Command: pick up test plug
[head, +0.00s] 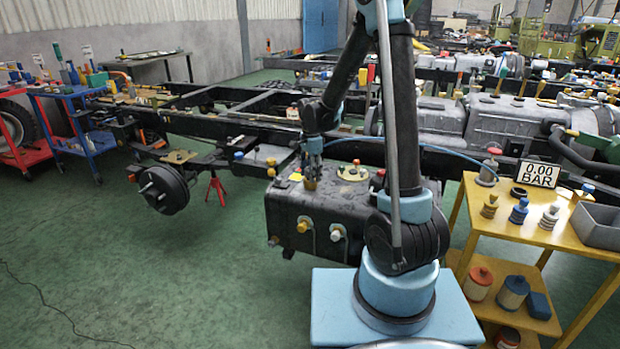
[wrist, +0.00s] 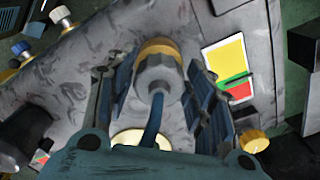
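My gripper (head: 312,162) points down over the top of a black tank (head: 318,222). In the wrist view, its two blue ribbed fingers (wrist: 160,82) stand on either side of a grey plug with a brass ring (wrist: 158,70), with narrow gaps showing beside it. A blue hose (wrist: 155,122) runs from the plug toward my wrist. The plug looks like the test plug and appears seated on the tank top. In the head view, only a small brass part (head: 310,184) shows below the fingers.
A yellow and red label (wrist: 227,68) lies right of the fingers. Several capped fittings (wrist: 62,16) stick out from the tank's edge. A yellow table (head: 545,237) at right holds small plugs (head: 519,211) and a 0.00 BAR display (head: 539,173). A blue hose crosses toward that table.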

